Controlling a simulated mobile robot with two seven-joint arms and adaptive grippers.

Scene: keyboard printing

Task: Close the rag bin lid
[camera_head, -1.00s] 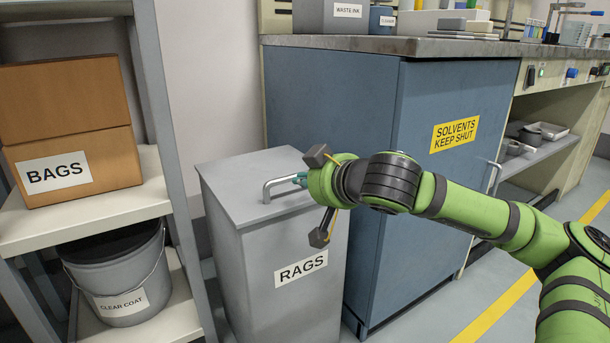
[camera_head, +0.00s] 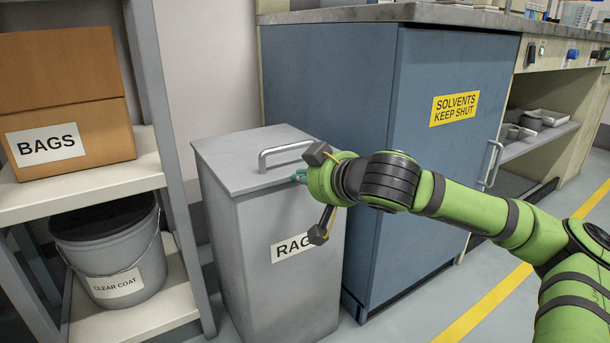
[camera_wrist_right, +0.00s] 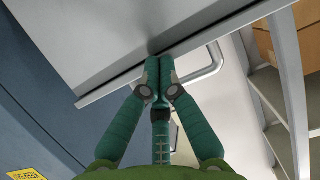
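The grey rag bin (camera_head: 285,290), with a RAGS label partly hidden by my gripper, stands between the shelf and the blue cabinet. Its grey lid (camera_head: 225,162) lies across the top and looks down or nearly so; a small gap cannot be ruled out. The lid's metal handle (camera_head: 284,152) also shows in the wrist view (camera_wrist_right: 212,62). My right gripper (camera_head: 300,177) is at the lid's front edge, just below the handle. In the wrist view its teal fingers (camera_wrist_right: 158,75) are together with nothing seen between them; contact with the lid is unclear. My left gripper is out of view.
A shelf (camera_head: 105,182) at left holds BAGS boxes (camera_head: 70,130) and a CLEAR COAT bucket (camera_head: 115,260). The blue solvents cabinet (camera_head: 330,85) stands close at the bin's right. Floor (camera_head: 420,310) is open in front of the cabinet.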

